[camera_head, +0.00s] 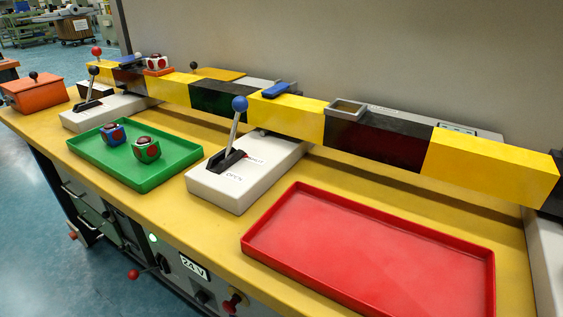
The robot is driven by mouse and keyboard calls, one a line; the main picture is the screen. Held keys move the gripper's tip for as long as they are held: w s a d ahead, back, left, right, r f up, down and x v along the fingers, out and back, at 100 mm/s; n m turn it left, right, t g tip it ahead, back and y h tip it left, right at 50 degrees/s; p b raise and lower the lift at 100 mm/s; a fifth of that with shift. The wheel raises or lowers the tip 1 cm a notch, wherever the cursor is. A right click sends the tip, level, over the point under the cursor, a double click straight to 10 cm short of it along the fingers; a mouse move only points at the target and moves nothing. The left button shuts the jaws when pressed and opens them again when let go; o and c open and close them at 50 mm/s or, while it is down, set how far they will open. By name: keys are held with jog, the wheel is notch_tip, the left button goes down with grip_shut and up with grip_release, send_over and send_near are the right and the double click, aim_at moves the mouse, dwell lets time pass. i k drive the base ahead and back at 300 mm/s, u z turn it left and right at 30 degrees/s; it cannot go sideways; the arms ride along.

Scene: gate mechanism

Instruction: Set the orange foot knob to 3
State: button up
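I cannot make out a knob with a readable number scale. Low on the bench's front, at the left, a small orange-red knob (73,235) sticks out; it is too small to read any setting. An orange box (36,92) with a dark ball on top stands at the bench's far left end. My gripper is not in view.
A yellow and black barrier beam (490,165) runs along the back of the yellow bench (175,205). A blue-knobbed lever (239,104) stands on a white base. A green tray (150,182) holds two cubes; a red tray (375,250) is empty. Blue floor lies left.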

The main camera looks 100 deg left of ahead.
aim_at(72, 234)
jog(key=u, duration=0.35)
jog(key=k, duration=0.1)
jog(key=z, duration=0.95)
jog(key=i, duration=0.9)
jog(key=u, duration=5.45)
jog(key=i, duration=0.5)
